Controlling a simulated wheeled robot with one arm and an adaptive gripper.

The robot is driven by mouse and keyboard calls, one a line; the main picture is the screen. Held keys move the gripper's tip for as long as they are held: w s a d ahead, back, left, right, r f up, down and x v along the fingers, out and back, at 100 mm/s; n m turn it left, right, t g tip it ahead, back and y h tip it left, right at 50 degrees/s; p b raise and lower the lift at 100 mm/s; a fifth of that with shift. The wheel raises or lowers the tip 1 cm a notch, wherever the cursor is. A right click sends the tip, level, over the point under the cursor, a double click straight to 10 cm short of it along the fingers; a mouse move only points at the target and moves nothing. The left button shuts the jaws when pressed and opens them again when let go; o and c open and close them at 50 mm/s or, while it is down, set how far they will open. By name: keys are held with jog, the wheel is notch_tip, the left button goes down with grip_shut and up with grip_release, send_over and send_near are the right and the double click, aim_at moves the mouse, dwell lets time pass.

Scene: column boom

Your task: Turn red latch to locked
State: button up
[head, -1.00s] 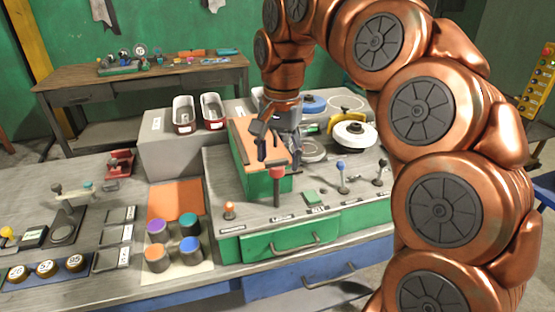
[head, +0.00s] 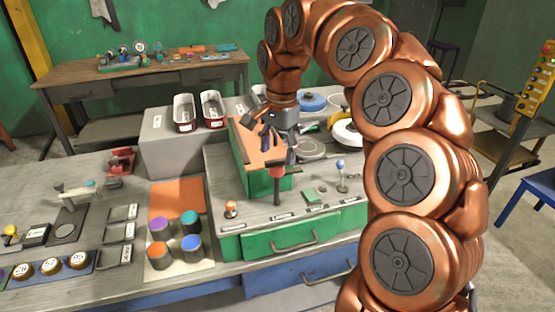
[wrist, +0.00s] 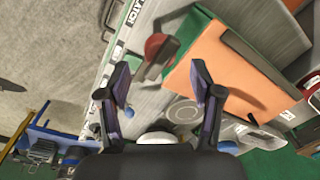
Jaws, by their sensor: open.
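The red latch (head: 277,171) stands at the front of the grey console, a red head above a dark post. In the wrist view the red latch (wrist: 155,45) shows as a red round part with a grey bar across it, just beyond and between my fingers. My gripper (head: 280,148) is above and slightly behind the latch in the head view. In the wrist view my gripper (wrist: 161,76) is open, with its two fingers wide apart and nothing between them. A label reading LATCH (wrist: 130,14) lies along the console edge. I cannot make out a locked mark.
A green box with an orange top (head: 250,150) stands close behind the latch. An orange-topped knob (head: 231,208) is to its left, a blue-topped lever (head: 341,170) to its right. A green drawer (head: 280,243) is below. Several coloured cups stand on the left.

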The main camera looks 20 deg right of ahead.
aim_at(277, 161)
jog(key=shift+w+a+f+p, duration=0.1)
jog(key=shift+f+p, duration=0.3)
jog(key=shift+f, duration=1.45)
jog(key=shift+c, duration=0.2)
jog(key=c, duration=1.1)
jog(key=n+b, duration=0.2)
jog(key=n, duration=0.2)
jog(key=shift+f, duration=0.1)
jog(key=n, duration=0.5)
jog(key=shift+b, duration=0.35)
jog(key=n, duration=0.4)
jog(key=shift+w+n, duration=0.1)
jog(key=shift+n, duration=0.2)
jog(key=shift+n+g, duration=0.3)
jog(key=shift+n, duration=1.8)
